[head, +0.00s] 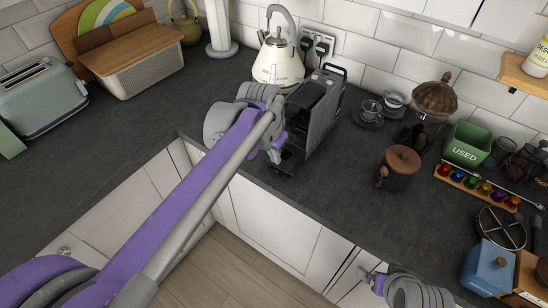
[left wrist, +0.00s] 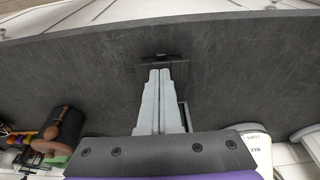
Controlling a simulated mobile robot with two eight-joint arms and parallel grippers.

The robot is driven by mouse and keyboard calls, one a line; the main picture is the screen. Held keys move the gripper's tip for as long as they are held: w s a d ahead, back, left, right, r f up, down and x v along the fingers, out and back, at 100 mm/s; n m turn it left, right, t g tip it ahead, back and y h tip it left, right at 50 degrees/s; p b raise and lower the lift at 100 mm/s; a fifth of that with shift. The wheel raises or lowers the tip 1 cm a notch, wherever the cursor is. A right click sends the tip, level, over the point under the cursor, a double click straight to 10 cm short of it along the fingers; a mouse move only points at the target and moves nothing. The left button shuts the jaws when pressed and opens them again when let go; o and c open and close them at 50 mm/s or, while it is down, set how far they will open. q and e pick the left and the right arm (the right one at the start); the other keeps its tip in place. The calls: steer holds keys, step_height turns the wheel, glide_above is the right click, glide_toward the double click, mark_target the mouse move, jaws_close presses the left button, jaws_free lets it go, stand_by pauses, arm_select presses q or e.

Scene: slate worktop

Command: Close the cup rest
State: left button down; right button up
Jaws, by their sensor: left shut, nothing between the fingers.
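The dark grey coffee machine (head: 322,108) stands on the slate worktop near the back wall, partly hidden by my left arm. A thin dark flat part, perhaps the cup rest (head: 288,162), sticks out low at its front. In the left wrist view a dark flat piece, possibly the same rest (left wrist: 148,68), lies just past my fingertips. My left gripper (head: 275,152) is at the front of the machine; its grey fingers (left wrist: 160,74) are together and empty. Whether they touch the rest I cannot tell. My right gripper (head: 372,277) is low, near the worktop's front edge, its fingers unclear.
A cream kettle (head: 278,62) stands behind and left of the machine. The worktop between machine and canister (head: 335,165) is clear.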

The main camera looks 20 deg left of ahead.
arm_select(q)
steer(key=s+a+v, duration=0.1)
steer(key=v, duration=1.1)
steer(key=s+a+f+n+t, duration=0.3)
steer(key=s+f+n, duration=0.1)
steer(key=s+f, duration=1.3)
steer(key=shift+f+y+p, duration=0.4)
steer(key=shift+f+p, duration=0.05)
steer(key=shift+f, duration=0.2)
arm_select(e)
steer(key=shift+w+a+r, duration=0.1)
steer(key=shift+r, duration=0.5)
steer(key=shift+w+a+r, duration=0.1)
steer(key=shift+r, duration=0.45)
steer(key=shift+d, duration=0.1)
